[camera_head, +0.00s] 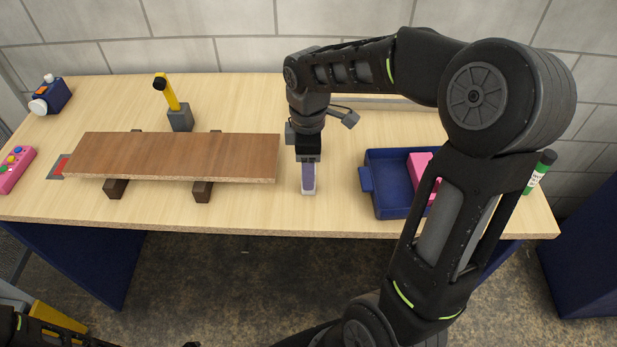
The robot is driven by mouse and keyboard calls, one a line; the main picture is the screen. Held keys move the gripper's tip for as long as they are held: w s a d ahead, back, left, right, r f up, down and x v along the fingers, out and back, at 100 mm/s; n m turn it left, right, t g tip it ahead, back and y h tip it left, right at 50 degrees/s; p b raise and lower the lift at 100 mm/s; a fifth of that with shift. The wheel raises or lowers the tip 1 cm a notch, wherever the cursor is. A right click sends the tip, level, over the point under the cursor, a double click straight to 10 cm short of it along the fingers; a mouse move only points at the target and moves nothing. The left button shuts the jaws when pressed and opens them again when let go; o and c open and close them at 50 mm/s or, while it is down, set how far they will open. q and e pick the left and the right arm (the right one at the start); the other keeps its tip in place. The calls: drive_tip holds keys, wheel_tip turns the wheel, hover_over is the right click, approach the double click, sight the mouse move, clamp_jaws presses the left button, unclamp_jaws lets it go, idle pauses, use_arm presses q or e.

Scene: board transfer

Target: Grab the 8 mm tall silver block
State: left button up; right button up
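A small pale silver-grey piece (308,191) is at the table, right of the brown board; its height cannot be judged. My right gripper (308,176) points straight down over it, with a purplish-grey part between the black wrist and the pale piece. I cannot tell whether the fingers are closed on the piece or only around it. Only a bit of my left arm shows at the bottom left corner; its gripper is out of view.
A brown board (180,157) rests on dark supports. A blue tray (385,210) with a pink block (420,165) is on the right. A yellow-handled tool (172,95), a pink button box (14,170), a blue device (52,97) and a green marker (537,176) stand around the table (240,90).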

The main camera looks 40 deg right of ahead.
wheel_tip(320, 180, down, 4)
drive_tip(key=shift+f+p, duration=0.1)
drive_tip(key=shift+p, duration=0.25)
idle(0.4)
clamp_jaws()
idle(0.4)
